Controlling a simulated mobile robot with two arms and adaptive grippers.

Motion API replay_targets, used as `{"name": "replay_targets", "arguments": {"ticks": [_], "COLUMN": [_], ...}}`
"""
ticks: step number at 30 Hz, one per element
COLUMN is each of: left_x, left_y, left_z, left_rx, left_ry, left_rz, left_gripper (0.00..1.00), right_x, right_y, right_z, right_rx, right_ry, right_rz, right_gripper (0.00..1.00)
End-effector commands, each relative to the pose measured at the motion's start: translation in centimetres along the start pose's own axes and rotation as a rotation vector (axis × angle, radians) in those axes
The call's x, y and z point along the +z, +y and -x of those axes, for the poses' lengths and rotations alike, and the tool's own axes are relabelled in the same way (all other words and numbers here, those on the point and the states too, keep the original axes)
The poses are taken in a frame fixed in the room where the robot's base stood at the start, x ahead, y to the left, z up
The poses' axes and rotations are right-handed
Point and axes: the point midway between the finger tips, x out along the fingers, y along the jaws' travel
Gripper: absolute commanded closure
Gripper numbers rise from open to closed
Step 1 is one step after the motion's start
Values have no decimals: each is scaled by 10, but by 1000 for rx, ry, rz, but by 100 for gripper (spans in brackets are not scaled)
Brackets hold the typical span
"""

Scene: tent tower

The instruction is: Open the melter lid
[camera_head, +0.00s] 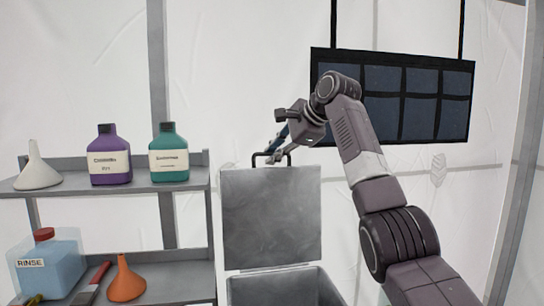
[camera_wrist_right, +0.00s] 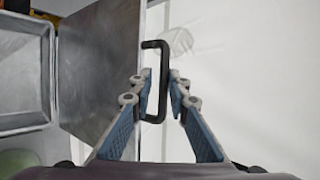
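The grey metal melter lid (camera_head: 271,215) stands upright, raised at the back of the melter body (camera_head: 280,288), whose open inside shows below it. The lid's black handle (camera_head: 258,159) is on its top edge. My right gripper (camera_head: 281,154) is at this handle. In the right wrist view, the right gripper's blue fingers (camera_wrist_right: 162,88) stand on either side of the black handle bar (camera_wrist_right: 162,75), with small gaps beside the bar, so it is open around the handle. The lid (camera_wrist_right: 105,65) and the open tub (camera_wrist_right: 22,75) are to its left. My left gripper is not in view.
On the left, a grey shelf (camera_head: 188,204) holds a white funnel (camera_head: 38,172), a purple bottle (camera_head: 109,162), a green bottle (camera_head: 168,160), a blue rinse container (camera_head: 50,268) and an orange funnel (camera_head: 126,282). A dark panel (camera_head: 425,100) hangs behind my right arm.

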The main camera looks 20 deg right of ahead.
Motion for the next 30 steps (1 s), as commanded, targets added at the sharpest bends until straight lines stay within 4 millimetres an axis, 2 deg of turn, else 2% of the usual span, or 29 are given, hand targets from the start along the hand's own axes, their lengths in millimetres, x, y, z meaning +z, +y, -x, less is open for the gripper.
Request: {"name": "replay_targets", "arguments": {"ticks": [9,15,21,30], "left_x": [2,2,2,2], "left_y": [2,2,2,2], "left_z": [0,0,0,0], "left_rx": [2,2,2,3], "left_ry": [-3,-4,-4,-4], "left_rz": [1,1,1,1], "left_gripper": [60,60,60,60], "right_x": [-1,-2,-2,-2], "right_y": [-1,0,0,0], "right_z": [66,97,108,108], "right_rx": [-4,-1,2,2], "right_ry": [2,3,3,3], "right_rz": [0,-1,-2,-2], "right_gripper": [84,84,84,84]}}
